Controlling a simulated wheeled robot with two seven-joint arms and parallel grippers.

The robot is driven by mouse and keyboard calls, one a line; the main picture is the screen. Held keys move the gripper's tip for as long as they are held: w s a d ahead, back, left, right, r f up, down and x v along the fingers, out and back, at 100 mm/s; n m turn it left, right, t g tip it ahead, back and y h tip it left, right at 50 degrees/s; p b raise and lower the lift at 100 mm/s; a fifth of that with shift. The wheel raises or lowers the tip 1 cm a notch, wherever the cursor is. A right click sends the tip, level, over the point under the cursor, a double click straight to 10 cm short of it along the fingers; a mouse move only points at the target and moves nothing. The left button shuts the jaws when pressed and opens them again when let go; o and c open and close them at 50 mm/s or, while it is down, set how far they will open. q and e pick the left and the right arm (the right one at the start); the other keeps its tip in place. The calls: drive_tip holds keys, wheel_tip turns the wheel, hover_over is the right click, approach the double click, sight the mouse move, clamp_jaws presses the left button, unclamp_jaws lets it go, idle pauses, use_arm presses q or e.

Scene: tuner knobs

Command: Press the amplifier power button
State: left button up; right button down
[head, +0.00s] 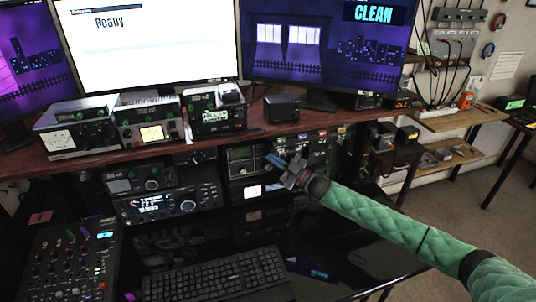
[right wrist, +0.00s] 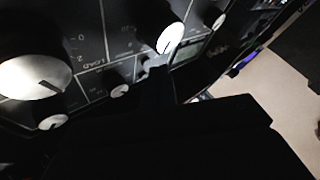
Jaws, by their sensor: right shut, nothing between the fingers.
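A dark front panel (right wrist: 88,45) with white-faced knobs and the lettering LOAD fills the upper left of the right wrist view; it appears to be the amplifier. In the head view, a dark rack unit (head: 241,154) stands under the shelf, partly hidden behind my gripper. I cannot make out the power button in either view. My right gripper (head: 274,161) is shut and empty, its tips close in front of the rack unit. Whether they touch it I cannot tell. In the right wrist view the gripper is a dark shape near the panel's lower edge. My left gripper is not in view.
Several radio units stand on the wooden shelf (head: 22,164) below the monitors. More radios (head: 172,204) stand at the left under it. A keyboard (head: 215,277) and a mixer (head: 72,262) lie on the black desk (head: 345,262). The desk right of the keyboard is mostly clear.

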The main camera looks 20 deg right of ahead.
drive_tip(key=shift+s, duration=0.3)
drive_tip(key=s+p, duration=0.2)
drive_tip(key=s, duration=0.3)
drive_tip(key=shift+s+d, duration=0.1)
drive_tip(key=shift+s, duration=0.3)
idle(0.4)
